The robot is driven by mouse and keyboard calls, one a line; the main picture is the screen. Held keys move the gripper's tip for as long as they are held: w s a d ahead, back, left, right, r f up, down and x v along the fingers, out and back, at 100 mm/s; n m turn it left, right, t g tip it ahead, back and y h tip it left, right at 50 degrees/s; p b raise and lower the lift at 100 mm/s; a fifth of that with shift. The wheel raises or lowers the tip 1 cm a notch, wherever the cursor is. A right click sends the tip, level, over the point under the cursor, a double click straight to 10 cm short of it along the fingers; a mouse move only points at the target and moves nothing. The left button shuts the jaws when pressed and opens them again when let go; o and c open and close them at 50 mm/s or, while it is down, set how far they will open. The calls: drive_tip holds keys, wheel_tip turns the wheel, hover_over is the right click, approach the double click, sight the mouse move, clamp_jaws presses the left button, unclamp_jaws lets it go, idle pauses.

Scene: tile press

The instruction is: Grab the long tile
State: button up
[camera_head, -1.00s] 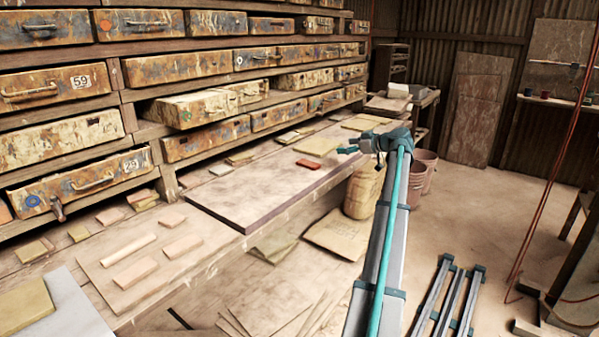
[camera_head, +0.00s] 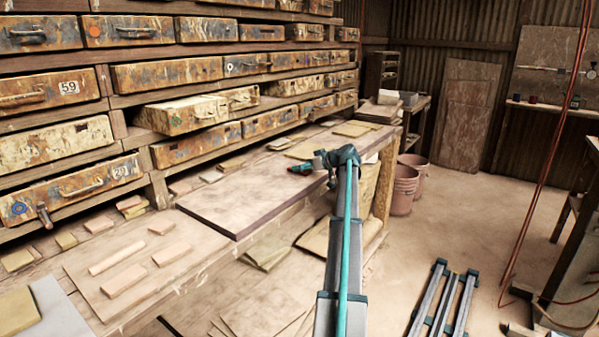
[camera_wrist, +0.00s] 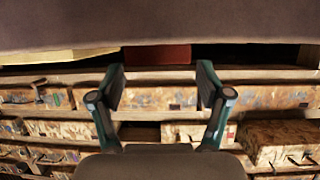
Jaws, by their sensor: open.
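A long, narrow pale tile (camera_head: 123,254) lies on a thin board (camera_head: 95,275) at the lower left of the head view, with several shorter pinkish tiles beside it. My gripper (camera_head: 302,168) is well to the right of it and farther back, over the far part of the bench by the dark-edged slab. In the wrist view my gripper (camera_wrist: 160,78) is open and empty, its two fingers apart. A red tile (camera_wrist: 158,55) shows beyond the gap between them. The long tile is not in the wrist view.
A thick dark-edged slab (camera_head: 245,195) lies on the bench, right of the tile board. Worn drawers (camera_head: 70,187) line the wall behind, some pulled out. A yellowish tile (camera_head: 17,310) lies at the near left. Open floor lies to the right.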

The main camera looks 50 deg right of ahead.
drive_tip(key=x, duration=0.3)
drive_tip(key=shift+w+f, duration=0.2)
drive_tip(key=shift+w, duration=0.1)
drive_tip(key=c, duration=1.3)
